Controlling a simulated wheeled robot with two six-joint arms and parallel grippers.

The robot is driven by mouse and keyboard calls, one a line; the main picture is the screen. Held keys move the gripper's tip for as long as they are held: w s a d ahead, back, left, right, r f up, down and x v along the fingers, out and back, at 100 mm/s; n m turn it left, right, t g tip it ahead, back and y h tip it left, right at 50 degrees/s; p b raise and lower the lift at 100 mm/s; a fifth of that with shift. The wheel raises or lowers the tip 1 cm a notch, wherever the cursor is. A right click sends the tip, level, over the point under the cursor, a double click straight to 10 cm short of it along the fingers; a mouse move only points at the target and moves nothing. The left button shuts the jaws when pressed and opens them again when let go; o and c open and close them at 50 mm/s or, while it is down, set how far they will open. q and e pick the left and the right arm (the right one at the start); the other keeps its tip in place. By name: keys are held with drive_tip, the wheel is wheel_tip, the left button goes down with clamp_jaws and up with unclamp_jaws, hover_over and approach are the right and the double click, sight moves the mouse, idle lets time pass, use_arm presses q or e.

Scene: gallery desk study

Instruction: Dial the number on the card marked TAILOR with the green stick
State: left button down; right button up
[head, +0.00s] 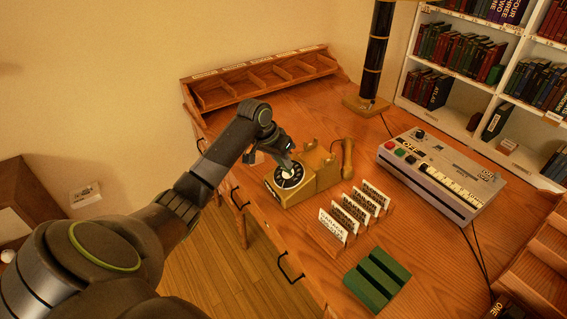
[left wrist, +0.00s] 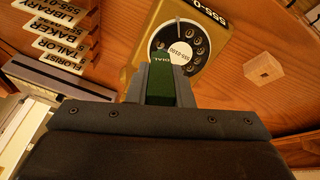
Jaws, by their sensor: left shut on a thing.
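My left gripper (head: 284,158) is over the dial side of a yellow-brown rotary telephone (head: 318,177). In the left wrist view the gripper (left wrist: 160,85) is shut on the green stick (left wrist: 160,88). The stick's front end overlaps the lower-left rim of the black dial (left wrist: 197,55) with its pale centre; I cannot tell whether it is in a finger hole. The dial (head: 289,178) is partly covered by the gripper in the head view. The TAILOR card (left wrist: 70,48) stands in a row between BAKER and FLORIST; its number is not fully legible. My right gripper is out of view.
The handset (head: 348,158) is at the telephone's right side. A green grooved block (head: 377,280) lies at the desk's front. A grey button console (head: 438,172), a lamp (head: 376,55) and a wooden compartment tray (head: 262,78) stand around. Bare desk lies behind the telephone.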

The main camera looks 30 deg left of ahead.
use_arm(q)
drive_tip(key=shift+f+n, duration=0.1)
drive_tip(key=shift+n, duration=0.2)
drive_tip(key=b+x, duration=0.2)
drive_tip(key=b, duration=0.1)
drive_tip(key=shift+w+d+f+b, duration=0.1)
drive_tip(key=shift+w+f+b, duration=0.1)
drive_tip(key=shift+f+b, duration=0.2)
drive_tip(key=shift+r, duration=0.1)
drive_tip(key=shift+r, duration=0.1)
drive_tip(key=shift+p, duration=0.65)
drive_tip(key=shift+p, duration=0.6)
drive_tip(key=shift+w+f, duration=0.1)
drive_tip(key=shift+f, duration=0.25)
